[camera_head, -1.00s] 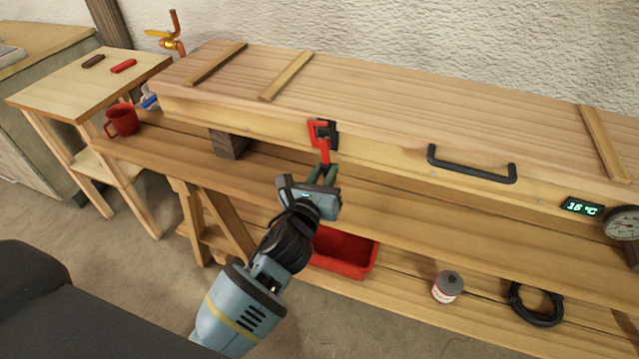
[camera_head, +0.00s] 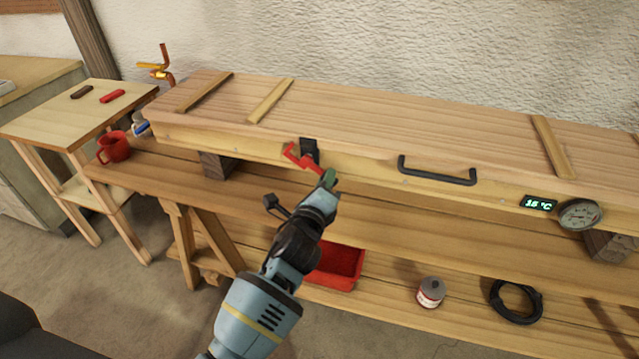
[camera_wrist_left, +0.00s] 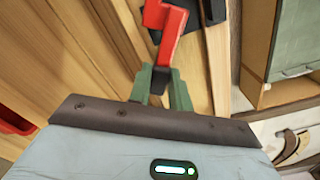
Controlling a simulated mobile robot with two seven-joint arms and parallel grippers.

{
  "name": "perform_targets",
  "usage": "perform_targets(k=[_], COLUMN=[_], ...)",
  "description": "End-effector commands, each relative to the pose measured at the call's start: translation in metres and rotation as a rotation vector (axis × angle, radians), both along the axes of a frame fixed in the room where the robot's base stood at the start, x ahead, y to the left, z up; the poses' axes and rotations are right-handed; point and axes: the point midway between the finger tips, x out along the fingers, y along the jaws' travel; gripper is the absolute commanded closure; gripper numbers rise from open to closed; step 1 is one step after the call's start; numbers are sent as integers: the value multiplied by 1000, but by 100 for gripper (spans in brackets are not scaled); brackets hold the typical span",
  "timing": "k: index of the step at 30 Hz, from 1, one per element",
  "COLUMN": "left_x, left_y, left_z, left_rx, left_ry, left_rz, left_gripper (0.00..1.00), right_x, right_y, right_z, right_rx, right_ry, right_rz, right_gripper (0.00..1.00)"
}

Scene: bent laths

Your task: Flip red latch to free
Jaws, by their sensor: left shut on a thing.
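The red latch (camera_head: 303,158) is on the front of the long wooden box (camera_head: 380,130), beside its black catch (camera_head: 310,150). The latch is tilted in the head view, its lower end pointing down to the right. My left gripper (camera_head: 329,179) is shut on that lower end. In the left wrist view the red latch (camera_wrist_left: 170,50) runs down between the green fingertips of my left gripper (camera_wrist_left: 162,85), with the black catch (camera_wrist_left: 212,10) behind it. My right gripper is not in view.
A black handle (camera_head: 437,172), a temperature display (camera_head: 539,203) and a round gauge (camera_head: 580,214) are on the box front to the right. A red mug (camera_head: 114,147) stands at the left. A red bin (camera_head: 338,266) and a can (camera_head: 430,292) are on the lower shelf.

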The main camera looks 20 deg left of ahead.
Motion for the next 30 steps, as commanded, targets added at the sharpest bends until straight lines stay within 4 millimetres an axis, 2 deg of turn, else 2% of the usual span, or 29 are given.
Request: perform_targets(k=[6, 15, 30], left_x=[0, 0, 0], left_y=[-6, -9, -9], left_z=[12, 21, 24], left_rx=[-187, -360, -437], left_ry=[5, 12, 15], left_rz=[-1, -1, 0], left_gripper=[100, 100, 100], right_x=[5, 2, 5], right_y=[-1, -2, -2], right_z=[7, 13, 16], right_rx=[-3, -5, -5], right_ry=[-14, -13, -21], right_rz=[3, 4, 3], right_gripper=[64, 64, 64])
